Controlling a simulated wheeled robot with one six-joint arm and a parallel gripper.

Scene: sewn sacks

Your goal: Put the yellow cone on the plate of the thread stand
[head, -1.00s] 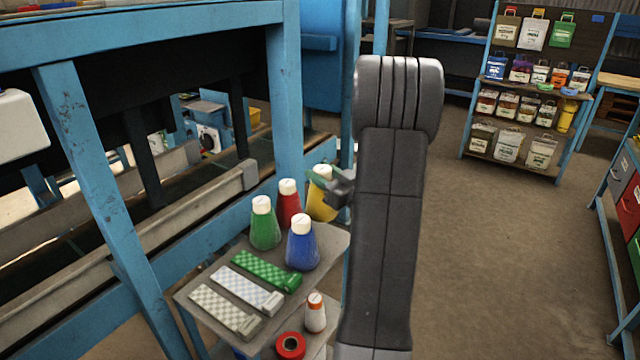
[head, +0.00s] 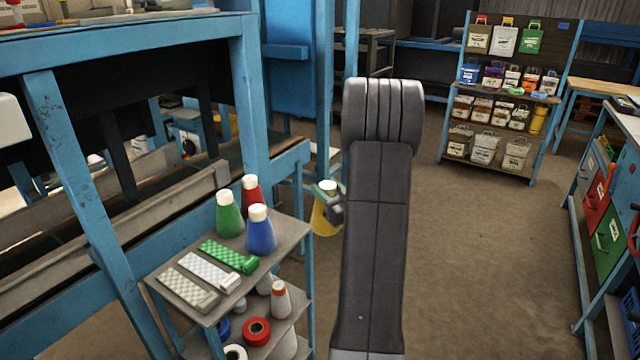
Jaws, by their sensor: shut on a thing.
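The yellow cone (head: 322,220) with a white top is held in my gripper (head: 327,198), which is shut on it. It hangs tilted a little, just past the right edge of the grey cart and apart from it. My dark arm stands in front, hiding part of the gripper and the cone's right side. I cannot make out a thread stand or its plate for certain in the head view.
A grey cart (head: 290,240) carries green (head: 229,215), red (head: 252,194) and blue (head: 261,233) cones and several patterned strips. Its lower shelf holds rolls and a bottle. A blue frame (head: 245,90) stands left. The floor on the right is clear, before a display rack (head: 490,170).

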